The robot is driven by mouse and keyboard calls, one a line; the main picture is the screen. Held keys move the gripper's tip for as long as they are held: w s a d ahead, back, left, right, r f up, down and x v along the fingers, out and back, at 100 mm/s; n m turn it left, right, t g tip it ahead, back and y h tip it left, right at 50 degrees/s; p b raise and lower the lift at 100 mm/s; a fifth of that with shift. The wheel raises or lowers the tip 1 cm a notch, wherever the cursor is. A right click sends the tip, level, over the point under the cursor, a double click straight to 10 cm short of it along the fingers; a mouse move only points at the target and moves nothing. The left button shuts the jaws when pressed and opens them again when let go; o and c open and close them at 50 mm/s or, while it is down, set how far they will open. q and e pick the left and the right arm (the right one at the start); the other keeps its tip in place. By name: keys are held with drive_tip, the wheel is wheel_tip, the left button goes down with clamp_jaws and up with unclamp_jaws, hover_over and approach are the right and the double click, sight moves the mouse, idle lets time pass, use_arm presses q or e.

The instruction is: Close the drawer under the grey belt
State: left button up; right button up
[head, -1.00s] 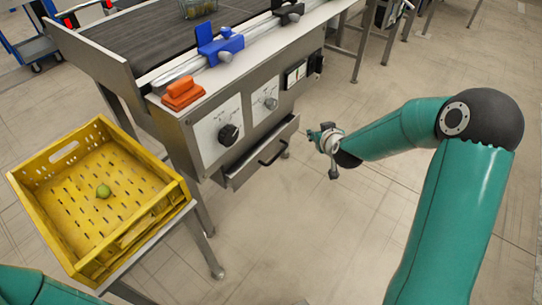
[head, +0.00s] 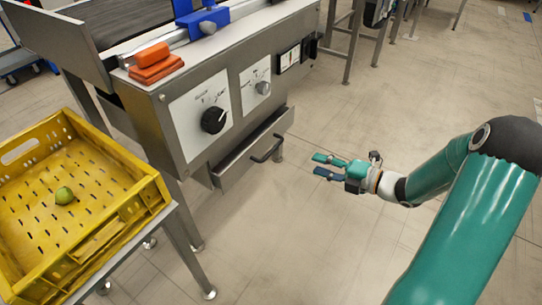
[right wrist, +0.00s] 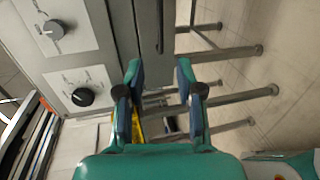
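The drawer (head: 235,165) sits low in the metal cabinet under the grey belt (head: 115,20) in the head view. Its front stands out a little from the cabinet, and a dark bar handle (head: 267,150) is on it. My right gripper (head: 317,165) is open and empty, to the right of the handle and apart from it, fingers pointing at the drawer side. In the right wrist view the open fingers (right wrist: 158,68) frame part of the cabinet, and the dark handle (right wrist: 160,25) shows beyond them. My left gripper is not in view.
A yellow crate (head: 120,225) with a green fruit (head: 64,195) stands on a stand at left. Black knob (head: 214,120), grey knob (head: 263,88) and orange blocks (head: 155,66) are on the cabinet. Metal legs stand below; the floor around my right gripper is clear.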

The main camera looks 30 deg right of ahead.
sight(271, 150)
drive_tip(key=b+x, duration=0.3)
drive_tip(key=x, duration=1.4)
drive_tip(key=shift+b, duration=0.3)
drive_tip(key=shift+c, duration=0.4)
drive_tip(key=shift+s, duration=0.1)
clamp_jaws()
